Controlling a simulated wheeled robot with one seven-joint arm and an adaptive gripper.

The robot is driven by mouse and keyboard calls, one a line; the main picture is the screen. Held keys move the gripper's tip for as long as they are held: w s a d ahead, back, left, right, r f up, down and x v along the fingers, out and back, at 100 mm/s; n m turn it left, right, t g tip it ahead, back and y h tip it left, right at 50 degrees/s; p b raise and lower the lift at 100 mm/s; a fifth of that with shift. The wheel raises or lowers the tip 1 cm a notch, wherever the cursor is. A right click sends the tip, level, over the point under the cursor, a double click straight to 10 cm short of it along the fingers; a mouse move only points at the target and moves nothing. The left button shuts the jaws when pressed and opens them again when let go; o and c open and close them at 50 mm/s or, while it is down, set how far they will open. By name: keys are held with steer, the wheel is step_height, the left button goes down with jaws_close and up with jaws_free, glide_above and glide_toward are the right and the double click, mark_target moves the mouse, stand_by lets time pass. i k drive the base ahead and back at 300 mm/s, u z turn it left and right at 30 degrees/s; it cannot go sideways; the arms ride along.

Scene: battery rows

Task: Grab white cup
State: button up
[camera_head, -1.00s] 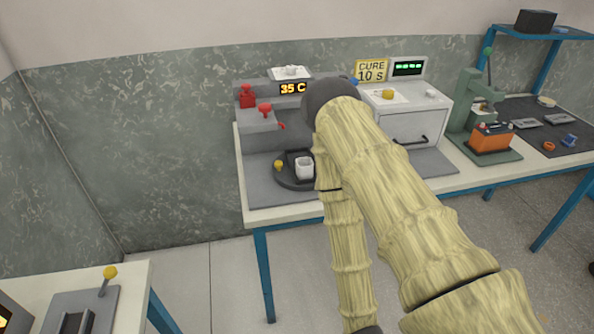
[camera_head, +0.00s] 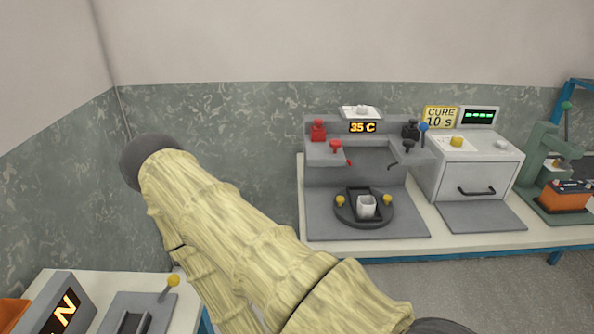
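The white cup (camera_head: 367,206) stands upright on a round dark turntable (camera_head: 349,217) at the middle of a grey station.
The grey station has red and black knobs and a 35 C display (camera_head: 363,127). A white oven (camera_head: 470,165) stands to its right, and a green press (camera_head: 545,165) beyond. A lower table (camera_head: 186,310) with a yellow-knobbed lever is at lower left. Floor shows between the tables.

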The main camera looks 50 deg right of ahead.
mark_target(366, 207)
steer(key=u, duration=0.3)
steer(key=k, duration=1.1)
steer(key=z, duration=1.35)
steer(key=i, duration=0.4)
